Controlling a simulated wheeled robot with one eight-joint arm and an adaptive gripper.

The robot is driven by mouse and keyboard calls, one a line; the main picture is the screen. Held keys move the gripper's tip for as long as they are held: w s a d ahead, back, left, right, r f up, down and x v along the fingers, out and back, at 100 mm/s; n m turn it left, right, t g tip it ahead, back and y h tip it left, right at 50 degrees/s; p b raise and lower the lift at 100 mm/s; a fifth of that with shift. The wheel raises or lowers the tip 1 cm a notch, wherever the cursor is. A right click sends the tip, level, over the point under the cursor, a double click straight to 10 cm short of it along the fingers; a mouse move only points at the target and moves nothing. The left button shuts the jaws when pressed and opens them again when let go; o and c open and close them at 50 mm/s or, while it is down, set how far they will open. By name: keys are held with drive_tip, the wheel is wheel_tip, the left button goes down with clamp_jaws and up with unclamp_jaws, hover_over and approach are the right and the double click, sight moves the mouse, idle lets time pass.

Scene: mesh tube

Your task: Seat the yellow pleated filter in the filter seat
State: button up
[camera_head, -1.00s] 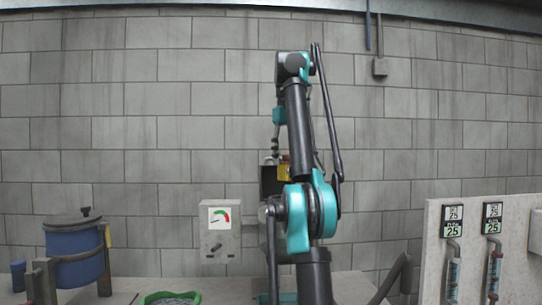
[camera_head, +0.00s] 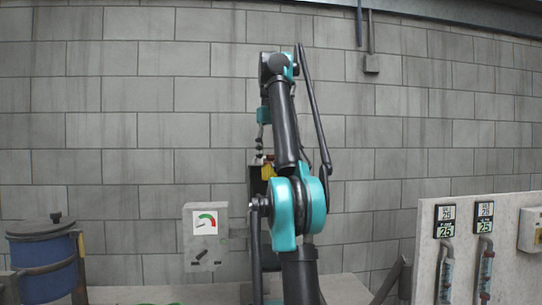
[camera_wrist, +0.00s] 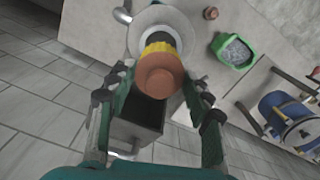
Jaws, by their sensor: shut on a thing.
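The yellow pleated filter (camera_wrist: 159,48) has an orange-brown round end (camera_wrist: 160,75) facing the wrist camera. My gripper (camera_wrist: 157,80) is shut on it, with one finger on each side of the orange-brown end. Beyond the filter is a pale round housing (camera_wrist: 150,18) with a dark ring, which looks like the filter seat. The filter lines up with it in this view, but I cannot tell whether they touch. In the head view a small yellow patch (camera_head: 267,171) shows beside my arm; the rest is hidden.
A dark open box (camera_wrist: 137,125) stands below the gripper. A green tub of grey bits (camera_wrist: 247,62) and a blue drum (camera_wrist: 292,108) are to the right. A gauge box (camera_head: 205,248) and a flowmeter panel (camera_head: 422,265) flank my arm.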

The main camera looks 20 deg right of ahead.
sight(267, 172)
drive_tip(key=shift+s+f, duration=0.15)
drive_tip(key=shift+f, duration=2.5)
drive_tip(key=shift+f, duration=2.55)
drive_tip(key=o, duration=1.3)
drive_tip(key=shift+r, duration=3.8)
